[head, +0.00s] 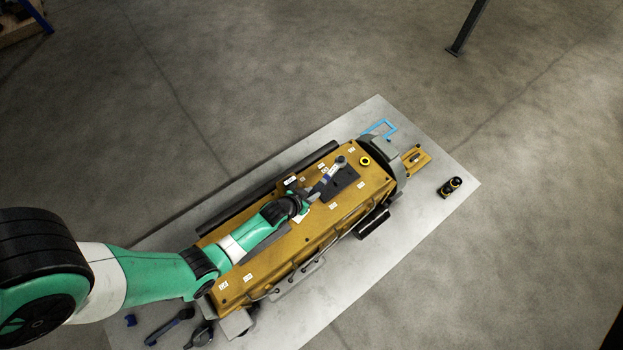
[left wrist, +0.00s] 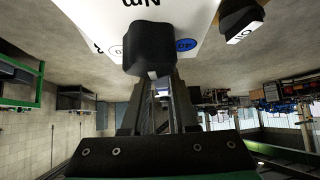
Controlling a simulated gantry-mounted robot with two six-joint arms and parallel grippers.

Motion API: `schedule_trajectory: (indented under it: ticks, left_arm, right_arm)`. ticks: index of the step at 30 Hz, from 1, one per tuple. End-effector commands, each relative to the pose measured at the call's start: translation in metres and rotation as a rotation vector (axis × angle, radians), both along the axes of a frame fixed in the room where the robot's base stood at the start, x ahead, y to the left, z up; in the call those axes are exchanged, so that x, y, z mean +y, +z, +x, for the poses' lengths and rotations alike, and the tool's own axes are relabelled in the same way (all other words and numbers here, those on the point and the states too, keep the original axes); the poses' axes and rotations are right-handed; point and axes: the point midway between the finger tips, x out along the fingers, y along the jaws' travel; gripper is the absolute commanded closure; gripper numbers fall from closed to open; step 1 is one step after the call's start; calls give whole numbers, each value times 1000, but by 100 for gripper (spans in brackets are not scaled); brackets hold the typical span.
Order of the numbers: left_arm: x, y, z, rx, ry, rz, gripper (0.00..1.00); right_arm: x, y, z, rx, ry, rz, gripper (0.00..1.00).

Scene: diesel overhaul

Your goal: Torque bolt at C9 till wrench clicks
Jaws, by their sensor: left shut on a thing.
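The yellow engine (head: 290,235) lies across the pale mat, with small white labels on its top that are too small to read. My left gripper (head: 313,195) is over the engine's top, shut on the torque wrench (head: 328,178), a small tool with white and blue parts. In the left wrist view my left gripper's fingers (left wrist: 158,85) converge behind a black block, and a large white face with "Nm" lettering (left wrist: 185,25) fills the top. The C9 bolt cannot be picked out. My right gripper is in neither view.
The pale mat (head: 440,210) has free room at the right. A blue frame (head: 381,128) is at the engine's far end. Dark tools (head: 170,326) lie at the near left. A dark post (head: 467,27) stands beyond.

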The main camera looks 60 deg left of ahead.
Motion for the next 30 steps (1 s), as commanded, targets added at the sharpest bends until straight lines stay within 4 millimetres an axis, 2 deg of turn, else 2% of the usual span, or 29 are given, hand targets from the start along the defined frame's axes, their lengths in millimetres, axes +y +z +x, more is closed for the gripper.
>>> schedule_trajectory:
  ticks: [12, 15, 30]
  left_arm:
    - [-39, 1, -44, -2, -5, 2, 100]
    - [-44, 1, -50, -5, -3, 2, 100]
    - [-45, 2, -51, -6, -1, 2, 100]
  right_arm:
    - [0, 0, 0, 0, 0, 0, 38]
    - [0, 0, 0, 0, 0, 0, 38]
    - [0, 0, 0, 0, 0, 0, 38]
